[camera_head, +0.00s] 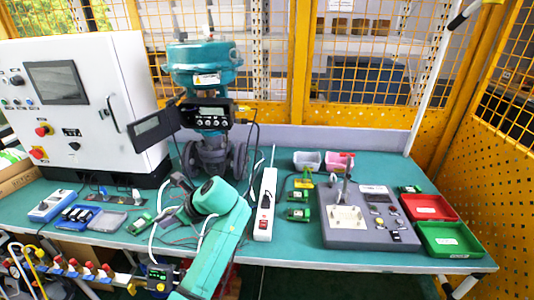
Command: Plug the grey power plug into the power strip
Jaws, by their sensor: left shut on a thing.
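My left gripper (173,211) is low over the front of the table, left of the power strip and apart from it. It is shut on a small grey thing that looks like the grey power plug (167,213); my gripper and arm partly hide it. A pale cable hangs near the gripper. The long white power strip (265,205) lies on the green table, running front to back, with a red switch near its front end. My right gripper is not in view.
The valve with its teal actuator (203,62) stands behind my arm. A white control cabinet (82,105) is at left. A blue tray (77,217) lies front left. A grey test panel (366,236), red bin (428,207) and green bin (449,239) are at right.

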